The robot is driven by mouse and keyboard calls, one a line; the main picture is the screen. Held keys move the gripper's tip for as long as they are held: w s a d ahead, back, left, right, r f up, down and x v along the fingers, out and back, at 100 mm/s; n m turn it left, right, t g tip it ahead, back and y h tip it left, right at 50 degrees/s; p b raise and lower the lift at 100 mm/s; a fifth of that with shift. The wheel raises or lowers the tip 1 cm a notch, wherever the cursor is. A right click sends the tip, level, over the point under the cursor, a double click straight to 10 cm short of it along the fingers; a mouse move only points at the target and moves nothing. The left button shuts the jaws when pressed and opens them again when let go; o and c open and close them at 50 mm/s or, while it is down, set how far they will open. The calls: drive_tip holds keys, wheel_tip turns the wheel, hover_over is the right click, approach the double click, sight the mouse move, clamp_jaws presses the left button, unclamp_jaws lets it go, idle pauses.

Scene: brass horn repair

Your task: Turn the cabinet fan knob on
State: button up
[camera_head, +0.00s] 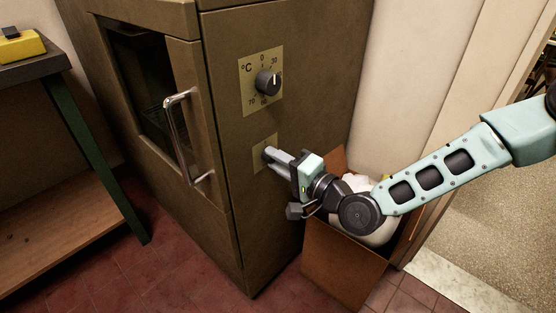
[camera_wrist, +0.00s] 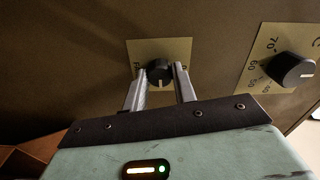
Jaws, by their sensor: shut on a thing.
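The cabinet (camera_head: 275,210) is a brown metal oven-like box. Its fan knob (camera_wrist: 159,72) is small, round and black on a brass-coloured plate (camera_wrist: 175,48), low on the control face below the temperature dial. In the wrist view, a light mark shows on the knob and the plate's lettering is partly hidden. My gripper (camera_head: 270,156) reaches the plate from the right, with its fingers shut on the knob from both sides. In the head view the fingers hide most of the knob. The knob's exact setting cannot be told.
A larger temperature dial (camera_head: 268,82) sits above the knob and also shows in the wrist view (camera_wrist: 291,69). The cabinet door has a metal handle (camera_head: 178,135) at left. An open cardboard box (camera_head: 340,265) stands below my arm. A workbench (camera_head: 35,68) is at far left.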

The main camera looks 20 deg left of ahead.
drive_tip(key=shift+f, duration=0.1)
drive_tip(key=o, duration=1)
drive_tip(key=p+v, duration=0.2)
drive_tip(key=v, duration=1.5)
drive_tip(key=shift+d, duration=0.2)
